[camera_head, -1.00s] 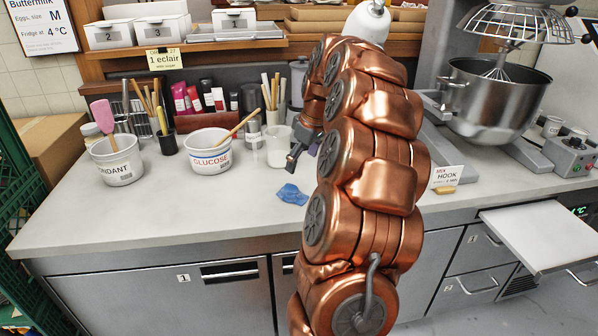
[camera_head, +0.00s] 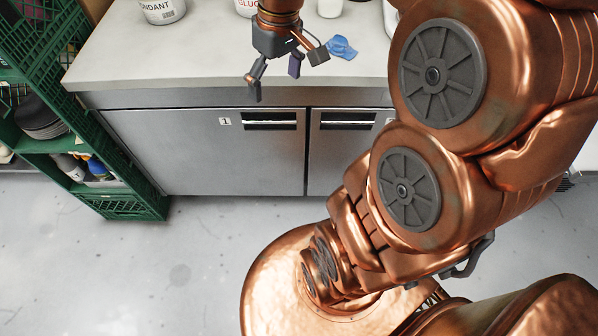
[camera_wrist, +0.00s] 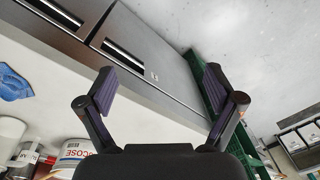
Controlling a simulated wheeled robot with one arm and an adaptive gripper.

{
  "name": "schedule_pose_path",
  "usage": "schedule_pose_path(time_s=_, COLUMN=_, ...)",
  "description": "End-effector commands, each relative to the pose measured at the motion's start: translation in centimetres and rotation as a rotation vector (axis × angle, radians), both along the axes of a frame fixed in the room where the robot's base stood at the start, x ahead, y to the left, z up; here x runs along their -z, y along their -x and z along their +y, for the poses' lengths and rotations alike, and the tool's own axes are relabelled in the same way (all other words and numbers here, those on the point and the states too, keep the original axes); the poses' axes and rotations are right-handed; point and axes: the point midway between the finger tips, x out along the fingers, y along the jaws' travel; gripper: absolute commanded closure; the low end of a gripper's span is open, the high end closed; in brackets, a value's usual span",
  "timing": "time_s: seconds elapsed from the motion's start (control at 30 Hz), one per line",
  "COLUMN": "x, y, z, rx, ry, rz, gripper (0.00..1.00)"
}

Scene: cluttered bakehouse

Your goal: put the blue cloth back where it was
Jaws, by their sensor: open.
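The crumpled blue cloth (camera_head: 341,47) lies on the pale counter (camera_head: 200,60), in the head view just right of my gripper. In the wrist view the cloth (camera_wrist: 13,83) shows at the left edge, outside the fingers. My gripper (camera_head: 286,70) is open and empty at the counter's front edge, left of the cloth and not touching it. In the wrist view the fingers of my gripper (camera_wrist: 160,90) are spread, with the counter edge and cabinet front beyond them.
The fondant tub (camera_head: 162,10) and glucose tub (camera_head: 245,7) stand behind my gripper; the glucose tub is partly hidden. A green crate rack (camera_head: 60,110) stands left of the counter. Steel cabinet doors (camera_head: 200,160) are below. The grey floor (camera_head: 130,270) in front is clear.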

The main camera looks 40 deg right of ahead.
Motion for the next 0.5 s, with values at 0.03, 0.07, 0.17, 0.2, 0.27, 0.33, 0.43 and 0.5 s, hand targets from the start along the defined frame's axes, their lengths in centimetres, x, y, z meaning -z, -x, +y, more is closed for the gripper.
schedule_pose_path(time_s=0.03, x=0.4, y=1.8, z=1.7, rx=-0.001, ry=0.009, rz=0.02, gripper=0.08)
schedule_pose_path(time_s=0.07, x=0.7, y=2.9, z=2.5, rx=0.004, ry=0.013, rz=0.034, gripper=0.08)
schedule_pose_path(time_s=0.17, x=1.9, y=6.5, z=4.8, rx=0.026, ry=0.03, rz=0.076, gripper=0.08)
schedule_pose_path(time_s=0.2, x=2.3, y=7.9, z=5.5, rx=0.038, ry=0.04, rz=0.092, gripper=0.08)
schedule_pose_path(time_s=0.27, x=3.1, y=10.1, z=6.4, rx=0.057, ry=0.053, rz=0.117, gripper=0.08)
schedule_pose_path(time_s=0.33, x=3.9, y=12.3, z=7.1, rx=0.079, ry=0.067, rz=0.139, gripper=0.08)
schedule_pose_path(time_s=0.43, x=4.9, y=15.1, z=7.7, rx=0.109, ry=0.086, rz=0.165, gripper=0.08)
schedule_pose_path(time_s=0.5, x=5.5, y=16.4, z=7.9, rx=0.126, ry=0.096, rz=0.18, gripper=0.08)
